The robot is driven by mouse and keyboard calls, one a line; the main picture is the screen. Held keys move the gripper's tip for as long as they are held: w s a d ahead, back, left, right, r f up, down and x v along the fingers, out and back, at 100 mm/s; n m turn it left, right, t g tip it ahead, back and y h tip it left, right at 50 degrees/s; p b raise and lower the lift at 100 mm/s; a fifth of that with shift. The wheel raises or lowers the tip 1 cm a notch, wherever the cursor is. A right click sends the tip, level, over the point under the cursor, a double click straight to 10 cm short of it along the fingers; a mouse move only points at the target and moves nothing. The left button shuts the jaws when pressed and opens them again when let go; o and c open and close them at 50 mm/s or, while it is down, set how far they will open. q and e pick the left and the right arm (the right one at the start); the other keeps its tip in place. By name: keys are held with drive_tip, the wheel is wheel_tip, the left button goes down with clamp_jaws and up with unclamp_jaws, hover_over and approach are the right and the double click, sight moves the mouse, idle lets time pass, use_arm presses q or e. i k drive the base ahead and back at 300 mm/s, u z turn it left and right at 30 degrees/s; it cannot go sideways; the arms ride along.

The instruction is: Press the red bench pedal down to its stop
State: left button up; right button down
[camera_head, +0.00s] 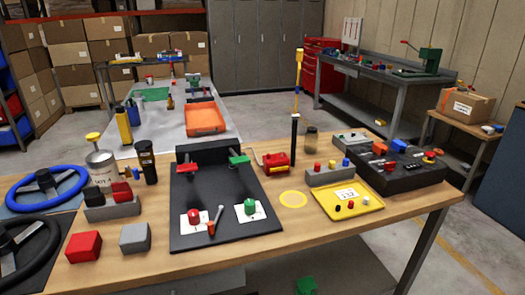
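A black pedal board (212,185) stands on the near wooden bench (290,232), with an upright back plate. A red pedal (188,169) sticks out at the left of the back plate and a green pedal (239,159) at the right. Both look raised above the board. On the board's lower part, a red knob (195,217) and a green knob (250,206) sit on white cards, with a small red-handled tool (213,222) between them. Neither of my grippers shows in this view.
Left of the board are a black steering wheel (20,250), a blue wheel (47,183), a red block (84,247), a grey block (135,237) and a can (101,168). Right are a yellow tray (348,212) and a dark control box (402,178).

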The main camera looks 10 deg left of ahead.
sight(187, 162)
drive_tip(key=z, duration=0.5)
drive_tip(key=k, duration=0.8)
drive_tip(key=u, duration=1.35)
drive_tip(key=i, duration=0.55)
